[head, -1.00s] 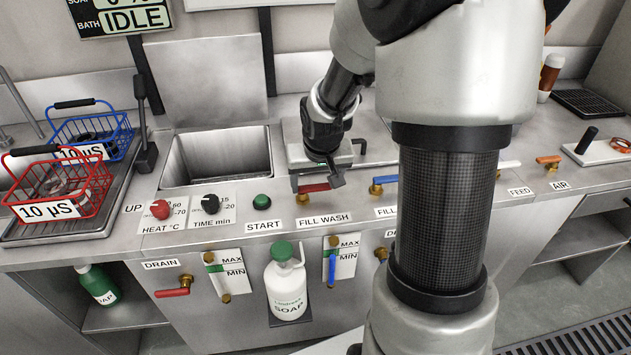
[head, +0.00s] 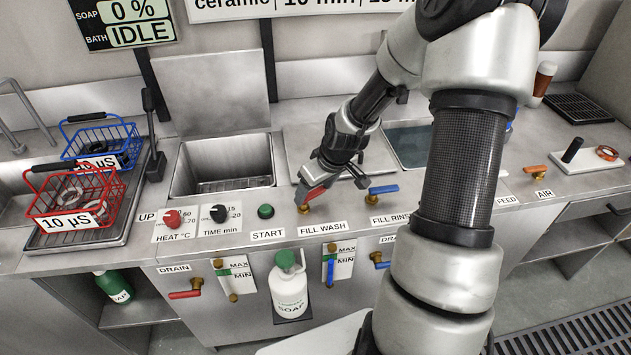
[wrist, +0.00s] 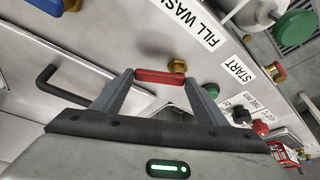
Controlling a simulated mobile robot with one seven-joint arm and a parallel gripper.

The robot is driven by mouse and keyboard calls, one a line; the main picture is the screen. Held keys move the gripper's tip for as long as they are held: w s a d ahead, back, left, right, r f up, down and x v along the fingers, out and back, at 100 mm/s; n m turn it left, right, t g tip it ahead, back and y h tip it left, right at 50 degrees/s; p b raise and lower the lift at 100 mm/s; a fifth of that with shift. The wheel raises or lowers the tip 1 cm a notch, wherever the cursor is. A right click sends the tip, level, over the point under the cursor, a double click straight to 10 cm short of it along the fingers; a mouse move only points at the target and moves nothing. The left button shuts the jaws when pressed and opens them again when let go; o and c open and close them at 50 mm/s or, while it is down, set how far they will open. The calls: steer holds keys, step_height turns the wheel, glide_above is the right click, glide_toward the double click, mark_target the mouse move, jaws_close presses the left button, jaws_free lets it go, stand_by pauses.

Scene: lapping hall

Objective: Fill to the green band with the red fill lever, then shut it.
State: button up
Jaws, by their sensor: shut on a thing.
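The red fill lever (head: 314,194) sits on a brass valve above the FILL WASH label (head: 322,229). My gripper (head: 328,184) is shut on it. In the wrist view the lever (wrist: 155,76) lies between the two fingertips of my gripper (wrist: 165,82), with the brass valve just beside it. The wash tank (head: 185,178) is an open steel basin with a rack at its bottom; I see no clear water surface. The sight gauge with the green band (head: 225,272) is on the front panel beside MAX and MIN marks; its level is too small to read.
A blue lever (head: 384,189) is close to the right, above FILL RINSE. A red drain lever (head: 185,294) and a soap bottle (head: 291,290) are on the front panel. Red (head: 72,221) and blue (head: 125,145) baskets stand left. The display (head: 130,20) reads IDLE.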

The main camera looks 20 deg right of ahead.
steer(key=shift+w+n+p, duration=0.15)
steer(key=shift+n+p, duration=0.4)
steer(key=shift+n, duration=0.05)
steer(key=o, duration=1.5)
steer(key=p+v, duration=0.1)
steer(key=v, duration=0.4)
steer(key=p+v, duration=0.2)
steer(key=v, duration=0.4)
steer(key=p+v, duration=0.2)
steer(key=v, duration=0.4)
steer(key=shift+w+d+r, duration=0.2)
steer(key=shift+d+r, duration=0.05)
steer(key=shift+d, duration=0.15)
